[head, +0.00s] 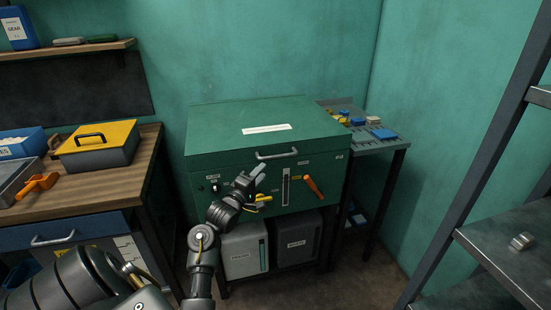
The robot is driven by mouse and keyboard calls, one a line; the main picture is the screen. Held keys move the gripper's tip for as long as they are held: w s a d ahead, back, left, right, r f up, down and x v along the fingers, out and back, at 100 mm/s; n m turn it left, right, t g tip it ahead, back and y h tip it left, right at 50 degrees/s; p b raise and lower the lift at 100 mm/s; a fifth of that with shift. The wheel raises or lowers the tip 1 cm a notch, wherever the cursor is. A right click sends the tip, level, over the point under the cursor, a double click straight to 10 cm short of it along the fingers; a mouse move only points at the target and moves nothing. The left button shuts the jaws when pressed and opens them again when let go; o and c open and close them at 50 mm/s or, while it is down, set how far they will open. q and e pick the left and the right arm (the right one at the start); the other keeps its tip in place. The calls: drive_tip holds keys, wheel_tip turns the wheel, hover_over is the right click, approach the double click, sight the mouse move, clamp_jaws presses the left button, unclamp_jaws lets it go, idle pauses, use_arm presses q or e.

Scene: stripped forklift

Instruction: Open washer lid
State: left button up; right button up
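The washer (220,180) is a green metal cabinet against the back wall. Its lid (225,125) is down, with a white label on top. A grey bar handle (277,154) sits at the front of the lid. My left gripper (256,176) is in front of the washer's front panel, below and left of the handle in the picture, and looks apart from it. Its fingers are small and seen at an angle, so I cannot tell whether they are open. The arm hides part of the front panel. My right gripper is not in view.
An orange lever (314,187) and a yellow part (263,198) are on the washer's front. Below stand two grey containers (296,243). A workbench with a yellow-lidded toolbox (98,147) is left, a side table (375,143) right, and a metal shelf (505,240) at far right.

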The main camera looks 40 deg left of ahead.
sight(275, 157)
use_arm(q)
drive_tip(key=x, duration=1)
drive_tip(key=shift+w+f+p, duration=0.1)
drive_tip(key=shift+w+p, duration=0.2)
drive_tip(key=shift+w, duration=0.05)
clamp_jaws()
